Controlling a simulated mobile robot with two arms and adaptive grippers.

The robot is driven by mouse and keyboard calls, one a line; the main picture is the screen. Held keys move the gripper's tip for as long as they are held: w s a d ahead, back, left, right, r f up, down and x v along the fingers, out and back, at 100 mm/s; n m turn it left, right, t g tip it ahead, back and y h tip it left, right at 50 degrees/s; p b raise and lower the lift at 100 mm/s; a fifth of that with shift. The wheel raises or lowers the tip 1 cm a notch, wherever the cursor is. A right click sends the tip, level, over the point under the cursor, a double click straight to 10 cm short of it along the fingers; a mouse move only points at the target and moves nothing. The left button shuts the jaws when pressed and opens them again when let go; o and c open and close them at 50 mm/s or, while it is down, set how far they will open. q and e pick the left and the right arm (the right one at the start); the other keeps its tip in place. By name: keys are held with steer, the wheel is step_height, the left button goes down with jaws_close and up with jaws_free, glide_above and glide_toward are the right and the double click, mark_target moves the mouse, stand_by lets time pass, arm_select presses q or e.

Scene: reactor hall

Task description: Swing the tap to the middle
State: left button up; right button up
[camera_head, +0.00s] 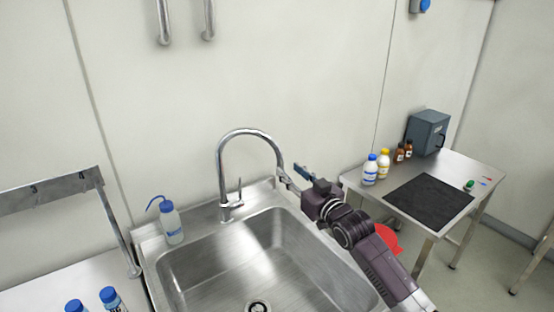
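The tap (249,131) is a chrome gooseneck standing at the back rim of the steel sink (190,262). Its spout arches to the right, and the spout's end hangs over the right side of the basin. A small upright lever (238,190) is at its base. My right gripper (291,176) is at the spout's end, on its right side. Its two fingers look spread apart, with one finger close against the spout's end. Whether it touches cannot be told. My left gripper is not in view.
A wash bottle (171,222) stands on the sink's left rim. Blue-capped bottles (112,299) are at the bottom left. At right, a steel table (470,163) carries bottles, a black mat (430,202) and a grey box (427,132). A red object (389,238) shows behind my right arm.

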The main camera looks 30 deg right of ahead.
mark_target(282, 163)
steer(key=shift+w+r+p, duration=0.15)
steer(key=shift+w+p, duration=0.05)
steer(key=shift+w, duration=0.35)
steer(key=shift+w+r+p, duration=0.15)
steer(key=shift+w+p, duration=0.05)
steer(key=shift+w, duration=0.3)
steer(key=w, duration=0.3)
steer(key=shift+w+a+f+p, duration=0.1)
steer(key=shift+w+f+p, duration=0.15)
steer(key=shift+p, duration=0.1)
steer(key=shift+w, duration=0.55)
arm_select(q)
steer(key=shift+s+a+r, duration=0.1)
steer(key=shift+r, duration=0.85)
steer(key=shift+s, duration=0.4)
arm_select(e)
jaws_close()
